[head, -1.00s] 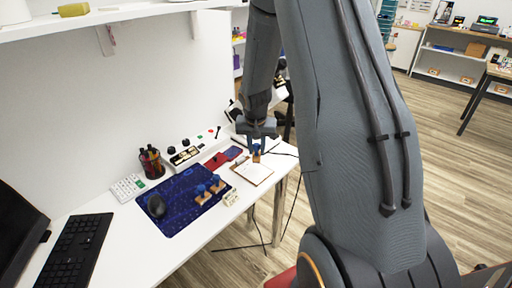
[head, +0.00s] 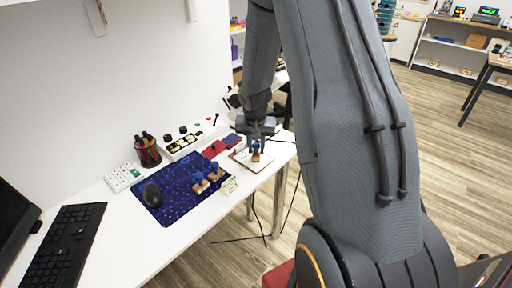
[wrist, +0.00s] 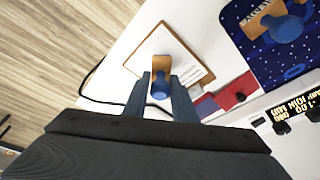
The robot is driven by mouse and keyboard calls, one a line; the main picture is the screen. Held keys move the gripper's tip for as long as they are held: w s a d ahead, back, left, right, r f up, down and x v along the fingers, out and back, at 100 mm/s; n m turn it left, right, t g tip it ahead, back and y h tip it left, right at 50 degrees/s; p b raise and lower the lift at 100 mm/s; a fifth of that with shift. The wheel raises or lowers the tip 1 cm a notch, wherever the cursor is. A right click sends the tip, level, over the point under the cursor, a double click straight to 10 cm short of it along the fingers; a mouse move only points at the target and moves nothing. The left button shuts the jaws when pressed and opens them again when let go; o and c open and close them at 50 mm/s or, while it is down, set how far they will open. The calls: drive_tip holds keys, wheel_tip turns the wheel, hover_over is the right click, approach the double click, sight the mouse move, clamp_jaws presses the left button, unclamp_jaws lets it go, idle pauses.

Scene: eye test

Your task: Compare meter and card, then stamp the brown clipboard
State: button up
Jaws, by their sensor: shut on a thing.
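My gripper (wrist: 161,82) is shut on a stamp with a wooden base and blue handle (wrist: 161,62). The stamp (head: 255,151) is over the brown clipboard (head: 262,170), which carries white paper. In the wrist view the clipboard (wrist: 141,50) lies under the stamp. I cannot tell whether the stamp touches the paper. A white box with dark display panels (head: 184,144), perhaps the meter, stands at the back of the desk. In the wrist view its lit yellowish characters (wrist: 292,107) are partly cut off. I cannot tell which thing is the card.
A mouse (head: 152,195) lies on the mat. A red item (head: 212,149) lies left of the clipboard. A pen cup (head: 148,153) and keyboard (head: 66,245) stand further left. The desk edge is close in front.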

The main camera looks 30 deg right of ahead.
sight(256, 144)
drive_tip(key=shift+f+b, duration=0.6)
drive_tip(key=shift+b, duration=0.1)
idle(2.3)
drive_tip(key=shift+r+p, duration=2.55)
drive_tip(key=shift+r, duration=0.95)
drive_tip(key=shift+r, duration=0.1)
